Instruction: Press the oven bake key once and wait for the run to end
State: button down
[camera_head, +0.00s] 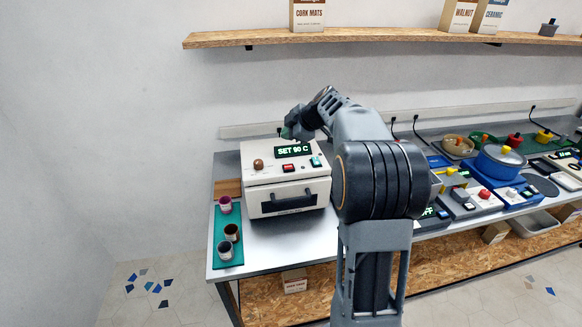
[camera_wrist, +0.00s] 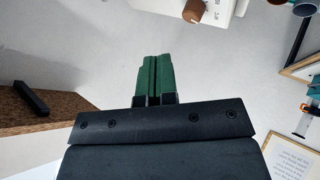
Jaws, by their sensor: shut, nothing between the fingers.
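The white oven (camera_head: 289,200) stands on the grey table at the left end, its door shut. Its display (camera_head: 293,150) reads "SET 90 C" in green. Below the display are a brown knob (camera_head: 258,165), a red key (camera_head: 289,168) and a teal key (camera_head: 316,161); I cannot read which is the bake key. My gripper (camera_head: 290,132) is above the oven's back top edge, apart from the keys. In the wrist view its green fingers (camera_wrist: 153,78) are shut and empty. The knob (camera_wrist: 193,12) shows at the top edge there.
A teal mat (camera_head: 229,255) with several small cups lies left of the oven. A wooden shelf (camera_head: 350,37) with boxes hangs above. My arm hides part of the table right of the oven. Further right stand other devices and a blue pot (camera_head: 499,165).

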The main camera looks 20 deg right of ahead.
jog(key=shift+f, duration=0.1)
jog(key=b, duration=0.3)
send_over(288, 168)
notch_tip(288, 168, down, 7)
jog(key=shift+d+f, duration=0.1)
jog(key=shift+f, duration=0.1)
jog(key=shift+f+b, duration=0.65)
jog(key=shift+b, duration=0.15)
jog(key=shift+f+b, duration=0.8)
jog(key=shift+b, duration=0.9)
dwell(2.1)
jog(key=shift+r, duration=0.8)
jog(key=shift+w+r, duration=0.1)
jog(key=shift+r, duration=0.05)
jog(key=shift+r+p, duration=1.1)
jog(key=shift+r, duration=1.3)
